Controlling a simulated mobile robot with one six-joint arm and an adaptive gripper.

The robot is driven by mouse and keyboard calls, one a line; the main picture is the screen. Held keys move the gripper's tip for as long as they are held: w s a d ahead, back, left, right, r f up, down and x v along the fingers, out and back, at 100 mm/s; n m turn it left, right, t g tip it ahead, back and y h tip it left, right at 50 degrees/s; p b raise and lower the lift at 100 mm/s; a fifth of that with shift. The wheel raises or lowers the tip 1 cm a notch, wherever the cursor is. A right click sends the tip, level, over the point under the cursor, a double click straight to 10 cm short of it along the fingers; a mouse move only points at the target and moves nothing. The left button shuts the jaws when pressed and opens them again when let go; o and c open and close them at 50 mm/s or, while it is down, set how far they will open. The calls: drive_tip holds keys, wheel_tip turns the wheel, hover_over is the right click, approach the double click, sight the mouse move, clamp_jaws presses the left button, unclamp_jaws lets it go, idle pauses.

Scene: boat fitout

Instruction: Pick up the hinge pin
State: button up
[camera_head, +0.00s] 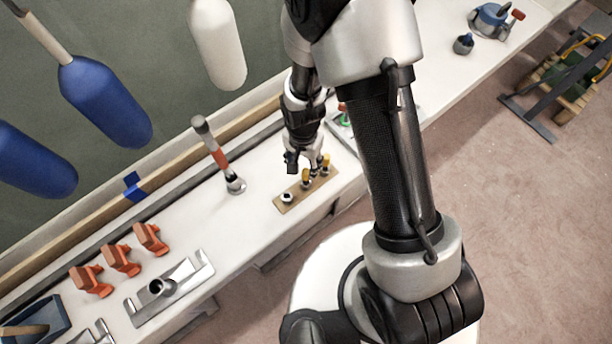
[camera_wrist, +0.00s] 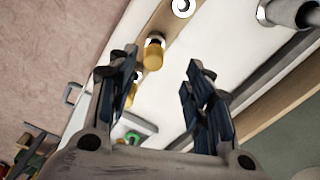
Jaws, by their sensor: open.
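A light wooden strip (camera_head: 291,200) on the white bench carries two yellow-topped pins, one near its middle (camera_head: 306,176) and one towards its far end (camera_head: 325,164). Neither is labelled, so I cannot tell which is the hinge pin. My gripper (camera_head: 299,162) is just above and beside the strip, close to the pins. In the wrist view my gripper (camera_wrist: 162,68) is open with nothing held. I cannot tell whether a finger touches either.
A white ring (camera_head: 287,197) sits at the strip's near end. A post with an orange band (camera_head: 217,152) stands left of my gripper. Orange blocks (camera_head: 121,260) and a metal bracket (camera_head: 170,291) lie further left. Blue and white fenders (camera_head: 104,101) hang behind the bench.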

sight(306, 171)
drive_tip(key=f, duration=0.2)
drive_tip(key=f+b, duration=0.1)
drive_tip(key=f, duration=0.1)
drive_tip(key=f+b, duration=0.1)
drive_tip(key=f, duration=0.1)
drive_tip(key=shift+s+d+f, duration=0.2)
drive_tip(key=shift+d+f, duration=0.15)
drive_tip(key=shift+f, duration=0.05)
drive_tip(key=shift+c, duration=0.4)
clamp_jaws()
